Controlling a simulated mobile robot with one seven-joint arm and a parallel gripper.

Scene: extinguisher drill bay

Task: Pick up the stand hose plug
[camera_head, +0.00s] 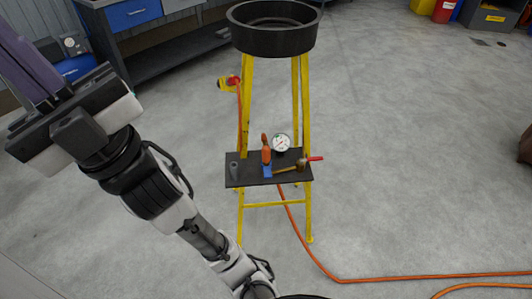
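A small yellow and red fitting (228,84) sits at the left side of a yellow stand (306,110), at the upper end of an orange hose; it looks like the hose plug, but is too small to be sure. The hose (285,208) runs down by the stand to the floor. My gripper (28,62) is at the upper left, well left of the fitting and apart from it.
The stand carries a black round pan (274,42) on top. Its low dark shelf (246,180) holds a grey piece (234,170), an orange-handled tool (266,150), a gauge (281,142) and a brass, red-ended tool (300,165). A workbench (170,52) stands behind. Floor right is mostly clear.

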